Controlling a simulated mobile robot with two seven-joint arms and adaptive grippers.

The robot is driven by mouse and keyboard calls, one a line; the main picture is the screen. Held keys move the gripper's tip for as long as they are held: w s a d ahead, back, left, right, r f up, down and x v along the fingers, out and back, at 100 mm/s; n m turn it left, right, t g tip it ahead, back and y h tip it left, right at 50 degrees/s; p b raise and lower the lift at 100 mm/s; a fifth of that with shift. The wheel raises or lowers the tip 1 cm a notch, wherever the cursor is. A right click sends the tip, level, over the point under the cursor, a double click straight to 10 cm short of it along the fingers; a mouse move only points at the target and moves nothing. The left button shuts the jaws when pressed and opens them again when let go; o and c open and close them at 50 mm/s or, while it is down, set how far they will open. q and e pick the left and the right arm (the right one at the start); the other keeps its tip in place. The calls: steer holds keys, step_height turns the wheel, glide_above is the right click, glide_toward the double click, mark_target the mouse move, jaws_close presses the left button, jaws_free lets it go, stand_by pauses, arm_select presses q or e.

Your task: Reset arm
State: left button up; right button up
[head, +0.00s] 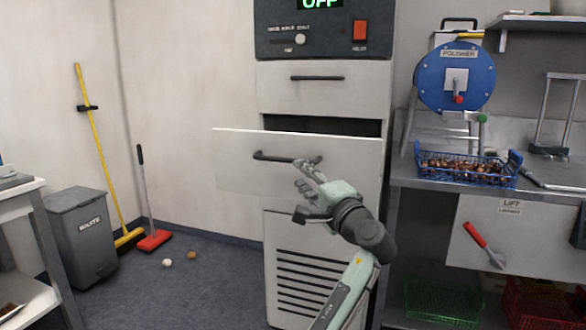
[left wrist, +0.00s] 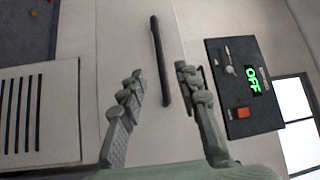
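My left gripper (head: 305,180) is in front of the pulled-out drawer (head: 232,165) of the tall pale machine, at the right part of its dark handle (head: 272,156). In the left wrist view, the two fingers of the gripper (left wrist: 160,92) stand apart. A dark handle bar (left wrist: 158,50) shows between and beyond them, with gaps on both sides, so the gripper is open and holds nothing. Whether a fingertip touches the handle, I cannot tell. My right gripper is not in view.
A shut drawer (head: 290,95) and a panel reading OFF (head: 280,40) are above. At right, a bench holds a blue basket of chestnuts (head: 425,170) and the blue polisher (head: 432,75). A waste bin (head: 80,245) stands left; the floor (head: 200,295) between is mostly clear.

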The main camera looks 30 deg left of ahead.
arm_select(q)
steer(key=shift+v, duration=1.05)
steer(key=s+f+g+h, duration=0.1)
steer(key=s+f+h, duration=0.15)
steer(key=f, duration=0.85)
steer(key=s+f+h, duration=0.2)
steer(key=f+h, duration=0.1)
steer(key=f, duration=0.8)
steer(key=s+f+g+h, duration=0.1)
steer(key=s+f+h, duration=0.2)
steer(key=f, duration=0.9)
steer(key=s+d+f+n+g+h, duration=0.1)
steer(key=s+d+f+g+h, duration=0.1)
steer(key=s+f, duration=0.8)
steer(key=s+d+f+n+g+h, duration=0.2)
steer(key=s+d+f+g+h, duration=0.1)
steer(key=s+f, duration=0.7)
steer(key=s+d+h, duration=0.1)
steer(key=s+h, duration=0.1)
steer(key=s, duration=0.2)
steer(key=shift+f, duration=0.3)
